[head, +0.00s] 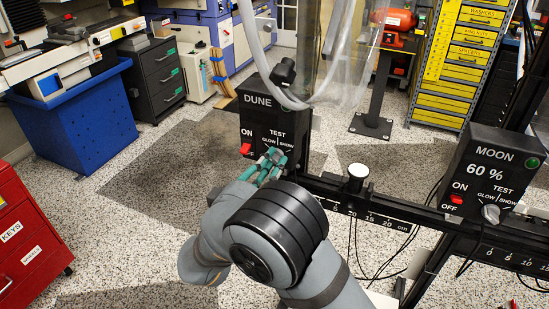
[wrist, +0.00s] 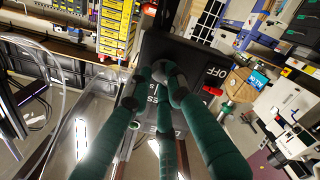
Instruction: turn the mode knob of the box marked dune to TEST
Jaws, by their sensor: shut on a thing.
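The black box marked DUNE (head: 258,112) stands upright at the middle of the head view, with ON, TEST, GLOW and SHOW lettering on its face. Its red switch (head: 245,148) is at the left, also seen in the wrist view (wrist: 212,90). My gripper (head: 271,160) is at the lower part of the box face, its green fingers closed around the mode knob. In the wrist view my gripper (wrist: 164,80) has its fingertips on the grey knob (wrist: 163,70). The fingers hide most of the knob, so I cannot tell which mark it points to.
A second black box marked MOON (head: 480,155) stands on the rail at the right, showing 60 %. A black rail with a centimetre scale (head: 375,219) runs between them. Red drawers (head: 30,235) stand at the left.

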